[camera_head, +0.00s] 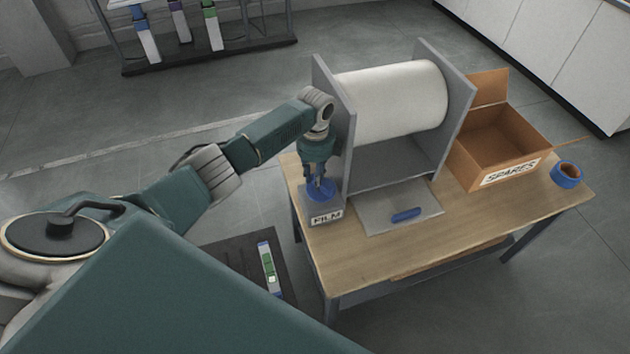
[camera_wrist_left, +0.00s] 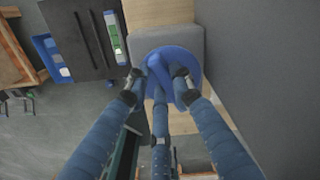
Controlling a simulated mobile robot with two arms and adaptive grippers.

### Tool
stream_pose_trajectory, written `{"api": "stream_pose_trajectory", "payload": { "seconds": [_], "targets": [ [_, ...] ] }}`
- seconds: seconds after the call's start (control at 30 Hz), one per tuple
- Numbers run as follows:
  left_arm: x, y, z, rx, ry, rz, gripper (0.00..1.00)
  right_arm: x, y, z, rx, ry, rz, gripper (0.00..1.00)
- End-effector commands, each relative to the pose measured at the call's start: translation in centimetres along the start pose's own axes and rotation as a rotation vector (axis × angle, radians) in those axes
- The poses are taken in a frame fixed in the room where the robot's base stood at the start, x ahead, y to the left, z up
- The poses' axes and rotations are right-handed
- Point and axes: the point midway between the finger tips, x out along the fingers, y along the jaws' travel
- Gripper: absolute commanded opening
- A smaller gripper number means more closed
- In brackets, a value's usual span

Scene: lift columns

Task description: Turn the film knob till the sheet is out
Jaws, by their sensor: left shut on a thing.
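The film knob (camera_head: 320,191) is a blue disc on top of a small grey box labelled FILM (camera_head: 326,217), at the left end of the wooden table. My left gripper (camera_head: 319,186) comes down on it from above and is shut on it. In the left wrist view the blue knob (camera_wrist_left: 184,57) sits between the fingers of my left gripper (camera_wrist_left: 165,80). Beside it, a white film roll (camera_head: 392,100) sits between two grey side plates. A grey sheet (camera_head: 380,214) lies flat on the table in front of the roll, its back edge at the holder. My right gripper is not in view.
An open cardboard box labelled SPARES (camera_head: 510,172) and a blue tape roll (camera_head: 566,174) stand at the table's right. A dark rack (camera_head: 208,52) stands behind. The table's (camera_head: 450,241) front strip is clear.

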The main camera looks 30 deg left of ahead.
Motion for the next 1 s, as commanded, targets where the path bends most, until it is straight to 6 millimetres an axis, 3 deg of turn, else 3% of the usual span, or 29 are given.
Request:
{"api": "stream_pose_trajectory", "payload": {
  "seconds": [0.4,0.93,0.97,1.0],
  "targets": [
    [-0.11,-0.49,0.09,0.174,-0.001,-0.005,0.00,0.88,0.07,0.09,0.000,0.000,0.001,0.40],
    [-0.17,-0.52,0.08,0.193,-0.001,-0.005,0.00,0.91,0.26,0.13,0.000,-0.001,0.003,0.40],
    [-0.17,-0.52,0.08,0.193,-0.001,-0.005,0.28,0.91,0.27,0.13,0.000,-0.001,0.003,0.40],
    [-0.17,-0.52,0.08,0.193,-0.001,-0.005,0.36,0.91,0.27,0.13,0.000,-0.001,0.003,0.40]
  ]
}}
